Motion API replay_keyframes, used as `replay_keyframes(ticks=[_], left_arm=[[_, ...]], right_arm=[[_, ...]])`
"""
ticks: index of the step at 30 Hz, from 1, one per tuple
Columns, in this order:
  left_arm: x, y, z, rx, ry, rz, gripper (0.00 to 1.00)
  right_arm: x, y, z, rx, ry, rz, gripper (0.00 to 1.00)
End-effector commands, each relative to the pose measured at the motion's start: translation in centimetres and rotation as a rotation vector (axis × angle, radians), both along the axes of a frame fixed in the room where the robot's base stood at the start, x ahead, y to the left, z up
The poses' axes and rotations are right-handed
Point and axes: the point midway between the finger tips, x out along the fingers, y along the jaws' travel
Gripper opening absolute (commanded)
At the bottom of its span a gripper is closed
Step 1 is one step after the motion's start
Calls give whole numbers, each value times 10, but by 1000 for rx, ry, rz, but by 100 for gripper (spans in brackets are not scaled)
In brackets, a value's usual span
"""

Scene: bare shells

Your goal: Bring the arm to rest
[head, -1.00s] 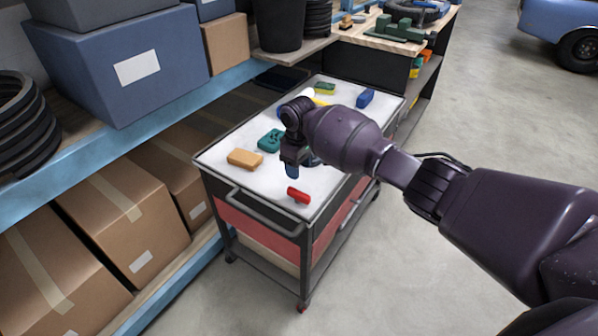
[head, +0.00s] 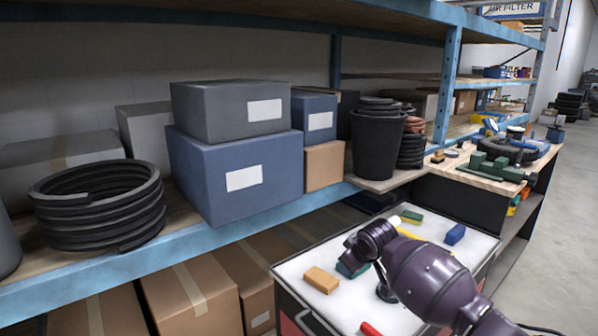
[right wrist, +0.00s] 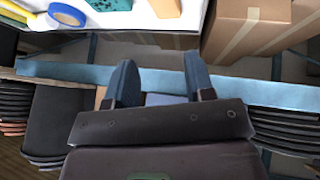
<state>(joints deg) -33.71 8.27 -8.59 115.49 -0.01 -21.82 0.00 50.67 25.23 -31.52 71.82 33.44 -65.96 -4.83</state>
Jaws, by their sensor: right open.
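My right arm (head: 430,280) comes in from the lower right of the head view and reaches over the white cart top (head: 345,303). Its gripper is largely hidden there by the wrist. In the right wrist view my right gripper (right wrist: 158,76) is open, with two blue-grey fingers apart and nothing between them. Beyond the fingers that view shows a blue shelf beam (right wrist: 60,70) and a cardboard box (right wrist: 245,28). My left gripper is in neither view.
On the cart lie an orange block (head: 321,279), a teal block (head: 352,269), a blue block (head: 455,234), a green-yellow block (head: 411,217) and a red piece (head: 370,329). Floor is clear at right.

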Motion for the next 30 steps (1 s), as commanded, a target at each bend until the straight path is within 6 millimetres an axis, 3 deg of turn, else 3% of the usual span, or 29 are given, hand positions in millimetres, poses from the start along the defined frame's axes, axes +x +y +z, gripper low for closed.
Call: replay_keyframes(ticks=[6,13,20,30], left_arm=[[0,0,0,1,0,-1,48],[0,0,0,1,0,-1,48],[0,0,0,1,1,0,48],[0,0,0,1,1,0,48]], right_arm=[[-16,26,6,135,-241,35,49],[-59,27,-5,274,-436,21,49],[-117,5,-26,363,-564,-43,49],[-216,-49,-69,390,-635,-190,49]])
